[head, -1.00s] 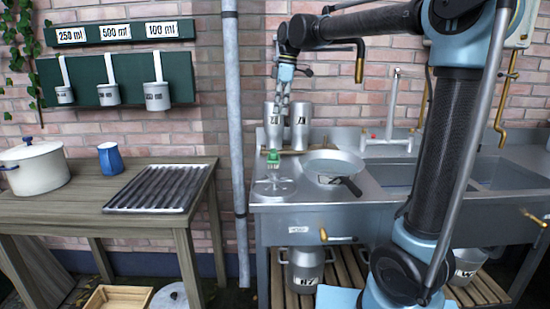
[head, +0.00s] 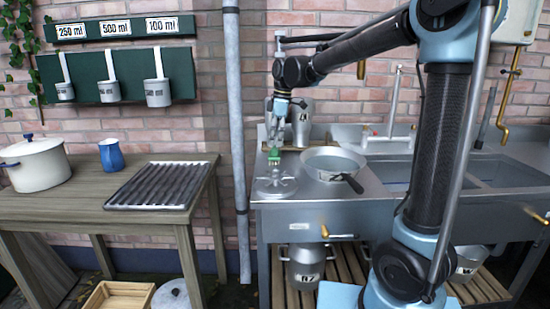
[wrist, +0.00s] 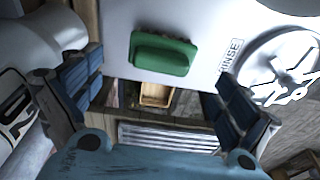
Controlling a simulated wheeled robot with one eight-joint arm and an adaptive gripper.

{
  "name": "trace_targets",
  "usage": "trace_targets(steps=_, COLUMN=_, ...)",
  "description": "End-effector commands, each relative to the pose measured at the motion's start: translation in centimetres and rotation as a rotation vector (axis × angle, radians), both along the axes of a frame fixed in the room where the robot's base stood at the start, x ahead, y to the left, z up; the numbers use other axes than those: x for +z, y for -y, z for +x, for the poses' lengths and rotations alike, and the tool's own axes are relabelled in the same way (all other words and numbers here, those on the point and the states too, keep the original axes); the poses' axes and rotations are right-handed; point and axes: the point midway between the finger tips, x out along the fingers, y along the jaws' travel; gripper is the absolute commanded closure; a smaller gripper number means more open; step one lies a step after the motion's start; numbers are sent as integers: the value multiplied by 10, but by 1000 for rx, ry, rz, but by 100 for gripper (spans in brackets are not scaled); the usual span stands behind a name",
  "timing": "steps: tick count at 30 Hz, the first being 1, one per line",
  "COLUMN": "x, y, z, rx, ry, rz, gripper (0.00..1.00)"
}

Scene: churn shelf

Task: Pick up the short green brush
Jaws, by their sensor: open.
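The short green brush (head: 274,154) stands at the left end of the metal sink counter in the head view. In the wrist view the green brush (wrist: 162,54) lies across the upper middle, on the pale counter near its edge. My gripper (head: 275,138) is just above the brush in the head view. In the wrist view my gripper (wrist: 158,80) is open, with one blue-padded finger on each side. The brush shows beyond the gap between the fingers, and nothing is held. Whether a finger touches it, I cannot tell.
A round spoked metal fitting (head: 275,187) is close in front of the brush. A grey pan (head: 333,161) with a dark handle sits to its right. A metal can (head: 302,125) stands behind. The wooden table (head: 85,202) with a ribbed rack is at left.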

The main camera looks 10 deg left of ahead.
Motion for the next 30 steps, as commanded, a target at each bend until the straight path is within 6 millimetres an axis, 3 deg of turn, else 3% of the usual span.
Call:
trace_targets(steps=9, x=-40, y=-3, z=-1, rx=0, ry=0, rz=0, gripper=3)
trace_targets(steps=19, x=-45, y=-4, z=-1, rx=-1, ry=0, rz=0, gripper=3)
trace_targets(steps=25, x=-45, y=-3, z=0, rx=-1, ry=0, rz=0, gripper=49)
trace_targets(steps=30, x=-45, y=-3, z=0, rx=-2, ry=0, rz=0, gripper=52)
